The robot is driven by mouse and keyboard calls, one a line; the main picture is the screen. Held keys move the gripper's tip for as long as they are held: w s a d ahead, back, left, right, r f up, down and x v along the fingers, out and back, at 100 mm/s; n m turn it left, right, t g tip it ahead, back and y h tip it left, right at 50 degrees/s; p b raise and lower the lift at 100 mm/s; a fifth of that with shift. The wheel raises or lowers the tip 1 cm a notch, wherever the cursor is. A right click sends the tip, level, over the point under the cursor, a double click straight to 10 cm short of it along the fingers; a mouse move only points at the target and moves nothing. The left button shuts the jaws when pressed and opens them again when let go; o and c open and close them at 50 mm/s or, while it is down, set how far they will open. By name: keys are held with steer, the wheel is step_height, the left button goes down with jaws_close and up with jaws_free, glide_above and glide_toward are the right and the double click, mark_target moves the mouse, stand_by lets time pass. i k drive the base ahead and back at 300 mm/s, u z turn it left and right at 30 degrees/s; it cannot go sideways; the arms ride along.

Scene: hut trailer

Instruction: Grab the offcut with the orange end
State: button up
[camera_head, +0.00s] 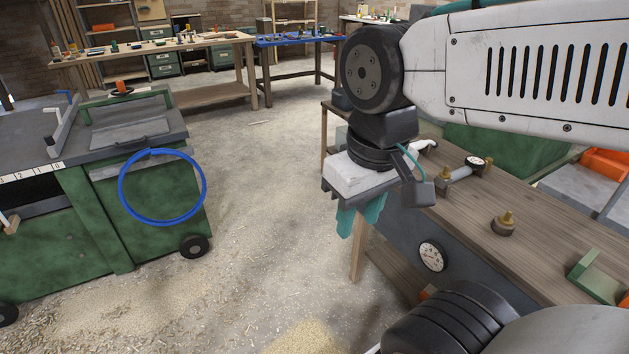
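I cannot make out an offcut with an orange end in this view.
The wooden workbench (545,252) carries a brass-topped fitting (503,224), a gauge (474,162) and a green angled piece (598,278). A green machine (75,225) with a blue hoop (122,190) stands left. Sawdust-strewn floor (250,210) lies clear between. More benches (160,50) stand behind.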

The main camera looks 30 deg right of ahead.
mark_target(430, 289)
steer(key=i, duration=3.45)
steer(key=z, duration=5.35)
